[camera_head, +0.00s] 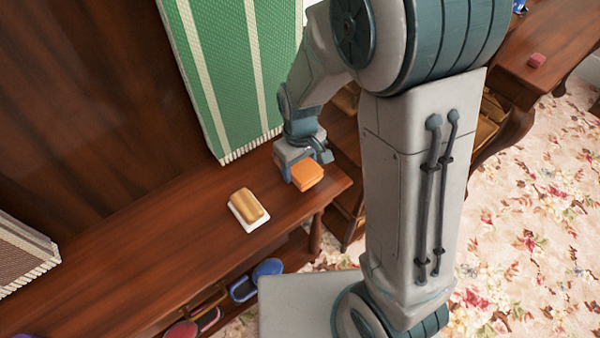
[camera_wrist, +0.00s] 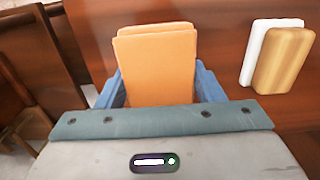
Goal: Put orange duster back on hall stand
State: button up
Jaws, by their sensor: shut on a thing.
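The orange duster (camera_head: 305,175) is a small block at the right end of the brown wooden hall stand (camera_head: 170,235). My gripper (camera_head: 302,170) is shut on it, with the fingers pointing down at the stand's top. In the wrist view the orange duster (camera_wrist: 158,65) fills the space between the blue fingers of my gripper (camera_wrist: 160,88), and the stand's dark red-brown top (camera_wrist: 215,40) is behind it. I cannot tell whether the duster touches the top or is slightly above it.
A tan and white brush (camera_head: 248,208) lies left of the duster; it also shows in the wrist view (camera_wrist: 283,60). Blue shoes (camera_head: 255,280) are on the shelf below.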

aim_at(300, 174)
jog(key=shift+f, duration=1.95)
jog(key=shift+f+b, duration=0.2)
jog(key=shift+b, duration=0.1)
jog(key=o, duration=0.9)
jog(key=shift+o, duration=0.2)
